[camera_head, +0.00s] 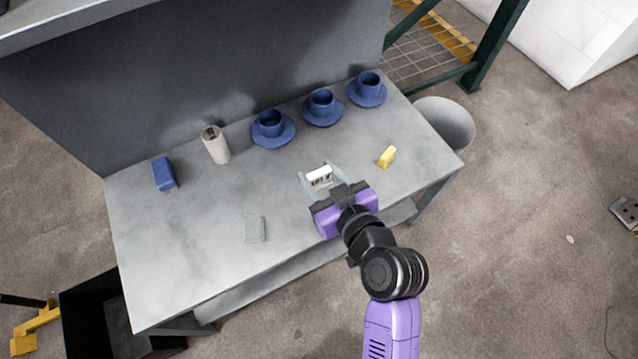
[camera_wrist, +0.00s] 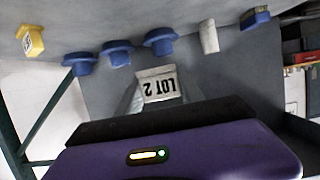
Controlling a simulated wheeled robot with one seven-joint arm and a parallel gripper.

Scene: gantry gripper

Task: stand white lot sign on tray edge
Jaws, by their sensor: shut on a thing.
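The white lot sign (camera_head: 319,176) is held in my gripper (camera_head: 321,179) near the middle right of the grey table. In the wrist view the sign (camera_wrist: 158,86) reads "LOT 2" upside down, between the two pale fingers. The fingers are shut on its sides. I cannot tell from these views whether its bottom touches the table. A small flat grey rectangular piece (camera_head: 255,229) lies near the table's front, left of my gripper. It may be the tray, but I cannot tell. No other tray shows clearly.
Three blue cups on saucers (camera_head: 272,127) stand in a row along the back. A pale can (camera_head: 216,145) and a blue block (camera_head: 164,174) are at left. A yellow block (camera_head: 387,157) is right of my gripper. The table (camera_head: 190,260) is clear at front left.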

